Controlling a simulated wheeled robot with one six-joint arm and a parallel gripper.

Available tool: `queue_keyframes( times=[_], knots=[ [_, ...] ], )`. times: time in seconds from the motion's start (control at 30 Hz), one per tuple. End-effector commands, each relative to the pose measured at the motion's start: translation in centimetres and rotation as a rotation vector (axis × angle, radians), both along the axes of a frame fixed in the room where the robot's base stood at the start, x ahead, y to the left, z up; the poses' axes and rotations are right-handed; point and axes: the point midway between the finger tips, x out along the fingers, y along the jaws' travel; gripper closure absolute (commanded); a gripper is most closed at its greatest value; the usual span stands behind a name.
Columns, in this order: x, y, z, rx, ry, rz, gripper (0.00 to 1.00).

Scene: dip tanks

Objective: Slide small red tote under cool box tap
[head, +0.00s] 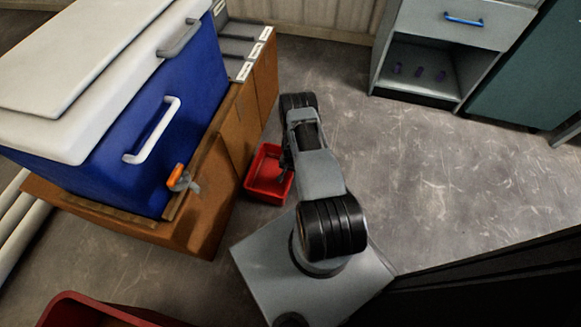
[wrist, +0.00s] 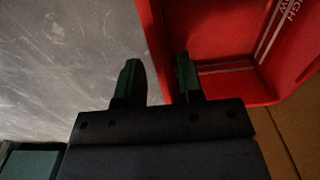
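The small red tote (head: 262,186) is on the floor beside the wooden stand, to the right of the cool box tap (head: 177,178). The tap is orange and grey, low on the front of the blue cool box (head: 135,125), which has a white lid. In the wrist view, my gripper (wrist: 158,72) is open, with one finger over the floor outside the tote (wrist: 235,85) and the other over its inside. The tote's wall lies between the fingers, with a gap at the left finger. In the head view, my arm partly hides the tote and gripper.
The wooden stand (head: 205,225) bears the cool box. A larger red container (head: 75,308) is at the lower left. A grey cabinet (head: 455,50) with an open shelf stands at the back right. The floor (head: 430,165) to the right is clear.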

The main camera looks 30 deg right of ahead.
Motion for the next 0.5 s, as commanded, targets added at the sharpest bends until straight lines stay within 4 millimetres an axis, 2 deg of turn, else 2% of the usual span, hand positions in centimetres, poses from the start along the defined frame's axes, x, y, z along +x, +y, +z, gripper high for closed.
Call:
queue_keyframes(
  times=[0.03,0.2,0.5],
  knots=[
    [0.0,0.0,-1.1,0.000,0.000,0.000,0.66],
    [0.0,0.0,-2.8,0.000,0.000,0.000,0.66],
    [0.0,0.0,-3.9,0.000,0.000,0.000,0.66]
  ],
)
